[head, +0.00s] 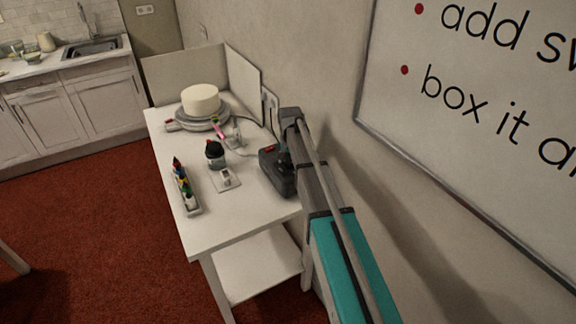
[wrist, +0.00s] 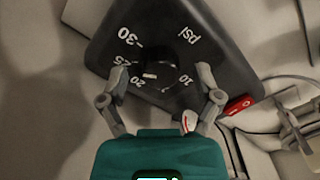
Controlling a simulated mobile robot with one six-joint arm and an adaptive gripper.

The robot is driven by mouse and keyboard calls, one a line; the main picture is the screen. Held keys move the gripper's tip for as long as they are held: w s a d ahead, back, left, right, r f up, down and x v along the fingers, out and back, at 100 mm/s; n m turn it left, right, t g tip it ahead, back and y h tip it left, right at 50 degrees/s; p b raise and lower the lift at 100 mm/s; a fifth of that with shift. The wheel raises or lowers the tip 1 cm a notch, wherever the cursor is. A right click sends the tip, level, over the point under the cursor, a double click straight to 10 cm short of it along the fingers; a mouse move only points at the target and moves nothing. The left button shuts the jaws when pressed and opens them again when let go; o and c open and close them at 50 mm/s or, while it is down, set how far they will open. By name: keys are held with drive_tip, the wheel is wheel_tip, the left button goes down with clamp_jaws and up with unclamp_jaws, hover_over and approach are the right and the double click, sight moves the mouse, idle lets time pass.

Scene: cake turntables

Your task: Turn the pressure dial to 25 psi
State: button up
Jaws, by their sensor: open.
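The dark grey compressor (head: 277,172) stands on the white table's right edge, against the wall, and fills much of the wrist view (wrist: 225,60). Its face carries printed numbers and "psi". The black round pressure dial (wrist: 160,72) has a short white mark on its left side, pointing left towards the 20 and 25 labels; its exact reading is unclear. The 25 is partly covered by a finger. My gripper (wrist: 161,74) is open, with one fingertip on each side of the dial. I cannot tell whether they touch it. In the head view my arm hides the gripper.
A red switch (wrist: 239,105) sits on the compressor's edge. On the table are a white cake (head: 200,99) on a turntable, a dark-capped jar (head: 215,154) and a rack of coloured bottles (head: 187,196). The wall is close on the right.

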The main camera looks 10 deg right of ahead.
drive_tip(key=shift+f, duration=0.15)
clamp_jaws()
idle(0.5)
drive_tip(key=shift+n, duration=1.4)
unclamp_jaws()
